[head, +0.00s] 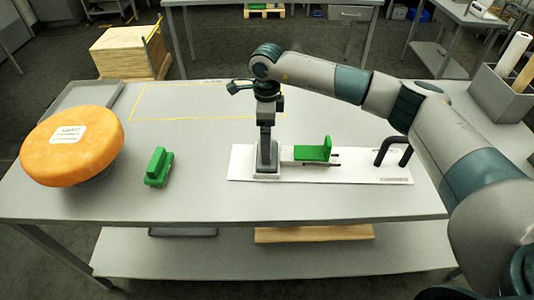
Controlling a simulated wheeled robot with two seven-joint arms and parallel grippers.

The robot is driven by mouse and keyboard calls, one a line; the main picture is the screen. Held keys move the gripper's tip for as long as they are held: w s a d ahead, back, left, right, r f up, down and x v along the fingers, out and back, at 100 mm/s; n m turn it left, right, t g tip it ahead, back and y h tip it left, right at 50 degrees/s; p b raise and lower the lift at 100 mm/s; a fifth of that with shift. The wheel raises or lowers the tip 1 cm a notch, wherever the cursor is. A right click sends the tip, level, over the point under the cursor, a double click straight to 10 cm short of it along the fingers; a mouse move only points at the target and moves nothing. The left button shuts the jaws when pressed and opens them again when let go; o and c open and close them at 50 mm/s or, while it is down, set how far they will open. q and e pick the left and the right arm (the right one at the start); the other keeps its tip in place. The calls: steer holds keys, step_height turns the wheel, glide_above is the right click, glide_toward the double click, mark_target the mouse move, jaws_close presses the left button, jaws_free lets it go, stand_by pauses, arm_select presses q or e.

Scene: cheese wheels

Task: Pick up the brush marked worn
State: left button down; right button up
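A green brush (158,168) lies on the table, right of the orange wheel and apart from it. I cannot make out any marking on it. A second green piece (314,151), with an upright end, sits on the grey holder on the white board; I cannot tell whether it is a brush. My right arm reaches in from the right, and its gripper (267,150) points down over the left part of the white board. Its fingertips blend with the grey parts there, so its opening is unclear. The green brush is well to its left. My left gripper is out of view.
An orange cheese wheel (72,146) with a white label is raised at the left. A grey tray (83,95) lies behind it. The white board (375,168) carries a black handle (393,150). A yellow-outlined area (185,103) behind the brush is clear. A grey bin (502,92) stands right.

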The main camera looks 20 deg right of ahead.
steer(key=shift+f+p, duration=0.25)
steer(key=shift+p, duration=0.1)
step_height(320, 180, down, 3)
steer(key=shift+r+p, duration=0.1)
steer(key=shift+p, duration=0.7)
steer(key=shift+f, duration=0.4)
steer(key=c, duration=0.9)
